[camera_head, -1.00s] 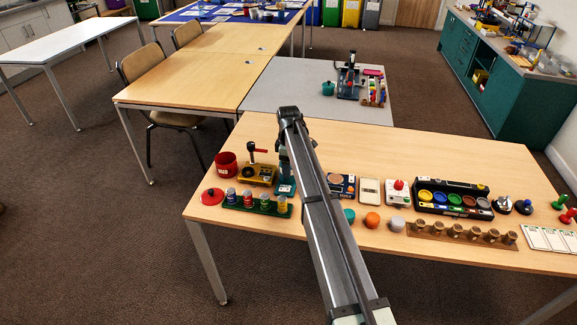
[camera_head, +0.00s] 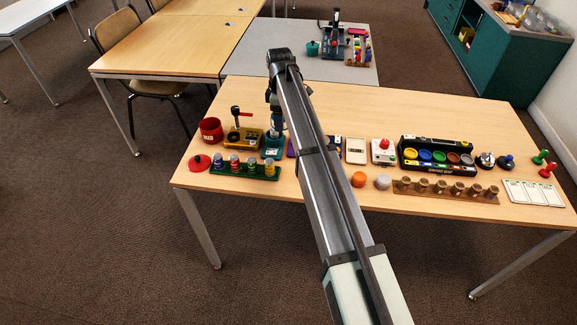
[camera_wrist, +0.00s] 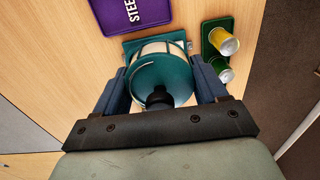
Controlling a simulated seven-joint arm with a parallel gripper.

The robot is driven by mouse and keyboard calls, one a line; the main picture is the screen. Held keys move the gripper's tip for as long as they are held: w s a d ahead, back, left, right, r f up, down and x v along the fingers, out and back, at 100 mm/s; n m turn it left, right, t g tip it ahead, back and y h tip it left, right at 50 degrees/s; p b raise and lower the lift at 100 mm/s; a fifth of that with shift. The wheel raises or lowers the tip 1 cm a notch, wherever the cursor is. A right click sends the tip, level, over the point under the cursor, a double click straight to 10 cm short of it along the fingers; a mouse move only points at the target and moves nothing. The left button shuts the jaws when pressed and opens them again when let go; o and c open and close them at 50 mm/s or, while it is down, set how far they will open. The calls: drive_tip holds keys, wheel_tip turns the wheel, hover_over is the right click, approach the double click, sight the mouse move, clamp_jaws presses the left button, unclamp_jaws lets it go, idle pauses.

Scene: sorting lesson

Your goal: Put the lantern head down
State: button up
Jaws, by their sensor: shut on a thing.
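The lantern head (camera_wrist: 160,78) is a teal cap with a pale body and a thin wire handle, seen from above in the wrist view. My gripper (camera_wrist: 162,88) is shut on it, with one blue finger on each side. A flat teal piece (camera_wrist: 133,45) shows just behind it; whether the lantern head touches it is hidden. In the head view my gripper (camera_head: 276,118) points down over the left part of the wooden table, and a teal shape (camera_head: 272,146) shows below it. My arm hides part of this.
A green rack (camera_head: 258,172) with several small cans stands close in front, and shows at right in the wrist view (camera_wrist: 208,40). A yellow device (camera_head: 246,139) and a red pot (camera_head: 211,130) stand to the left. A purple mat (camera_wrist: 128,12) lies beside the teal piece.

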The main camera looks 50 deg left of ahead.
hover_over(291, 174)
wheel_tip(291, 174, down, 2)
drive_tip(key=f, duration=0.1)
drive_tip(key=shift+s+f, duration=0.1)
drive_tip(key=shift+f, duration=4.6)
drive_tip(key=shift+f, duration=0.1)
drive_tip(key=o, duration=1)
drive_tip(key=shift+o, duration=0.2)
wheel_tip(291, 174, up, 12)
